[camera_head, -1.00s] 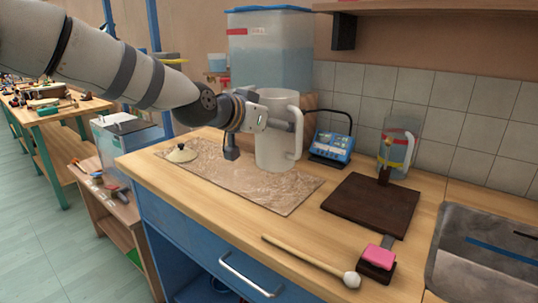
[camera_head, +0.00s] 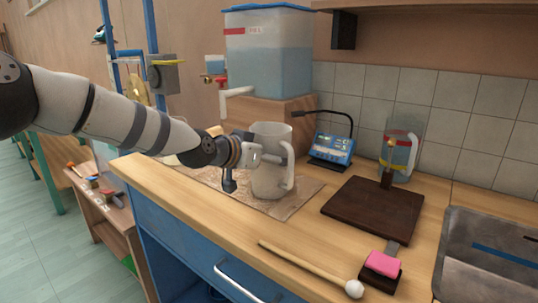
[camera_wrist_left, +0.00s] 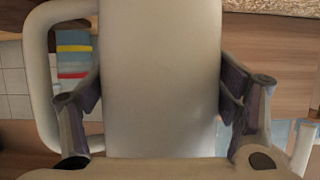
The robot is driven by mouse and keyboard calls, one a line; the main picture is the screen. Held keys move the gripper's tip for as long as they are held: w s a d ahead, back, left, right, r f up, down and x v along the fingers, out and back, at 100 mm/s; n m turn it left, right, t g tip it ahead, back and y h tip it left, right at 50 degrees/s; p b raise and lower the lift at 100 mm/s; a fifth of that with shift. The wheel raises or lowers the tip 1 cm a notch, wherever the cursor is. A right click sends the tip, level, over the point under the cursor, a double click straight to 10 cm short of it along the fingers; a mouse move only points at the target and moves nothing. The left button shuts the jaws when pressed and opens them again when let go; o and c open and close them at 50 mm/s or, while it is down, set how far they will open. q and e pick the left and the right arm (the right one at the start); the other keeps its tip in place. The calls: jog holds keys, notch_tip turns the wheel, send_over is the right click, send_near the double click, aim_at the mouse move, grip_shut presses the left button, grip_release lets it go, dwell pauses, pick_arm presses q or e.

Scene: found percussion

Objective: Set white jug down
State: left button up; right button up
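The white jug (camera_head: 267,180), a tall cylinder with a side handle, is upright over the crinkled brown mat (camera_head: 304,190) on the wooden counter. Its base appears at mat level, but I cannot tell whether it bears fully on the mat. My left gripper (camera_head: 266,155) reaches in from the left and is shut on the jug's body. In the left wrist view the jug (camera_wrist_left: 160,70) fills the space between the finger pads of my left gripper (camera_wrist_left: 162,95). My right gripper is not in view.
A dark board (camera_head: 372,211) lies right of the mat, with a clear striped jug (camera_head: 402,150) behind it. A blue meter (camera_head: 332,147) and a water tank (camera_head: 268,55) stand behind. A mallet (camera_head: 310,268) and pink sponge (camera_head: 382,263) lie in front; a sink (camera_head: 490,250) is right.

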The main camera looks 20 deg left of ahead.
pick_arm(q)
jog(key=shift+o, duration=0.9)
jog(key=shift+r, duration=0.2)
jog(key=p+v, duration=0.3)
jog(key=v, duration=0.9)
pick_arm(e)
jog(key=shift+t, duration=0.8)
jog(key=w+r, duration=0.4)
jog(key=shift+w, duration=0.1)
